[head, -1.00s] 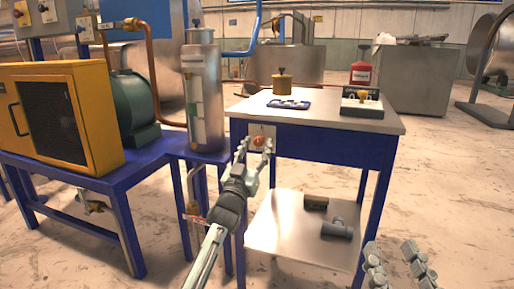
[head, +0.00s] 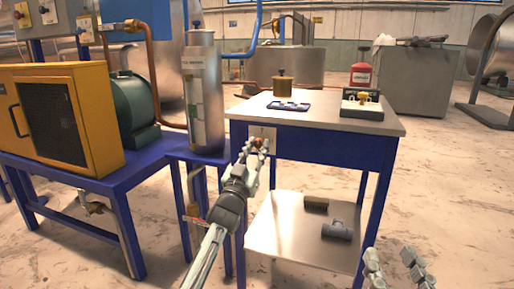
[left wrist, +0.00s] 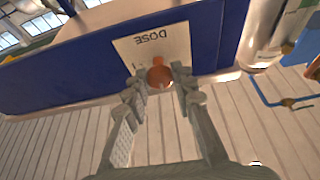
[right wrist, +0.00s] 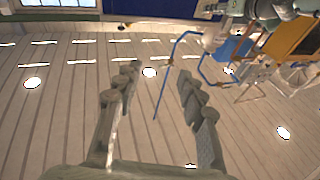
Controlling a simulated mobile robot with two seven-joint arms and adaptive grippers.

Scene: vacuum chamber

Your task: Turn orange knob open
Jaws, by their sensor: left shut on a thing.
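The orange knob (left wrist: 160,75) sits on a pale plate (left wrist: 140,52) marked DOSE, on the blue front of the table. In the head view the knob (head: 259,142) shows small between the fingertips. My left gripper (left wrist: 162,84) has its fingers on both sides of the knob and is shut on it. It also shows in the head view (head: 255,148) at the table's left front corner. My right gripper (right wrist: 157,78) is open and empty, away from the table; its fingertips show at the bottom right of the head view (head: 392,258).
On the tabletop (head: 330,112) are a brass pot (head: 282,88), a blue tray (head: 289,106) and a grey box (head: 362,104). A steel cylinder (head: 203,95) stands close left of my left gripper. The lower shelf (head: 280,225) holds dark fittings (head: 337,231). Floor on the right is open.

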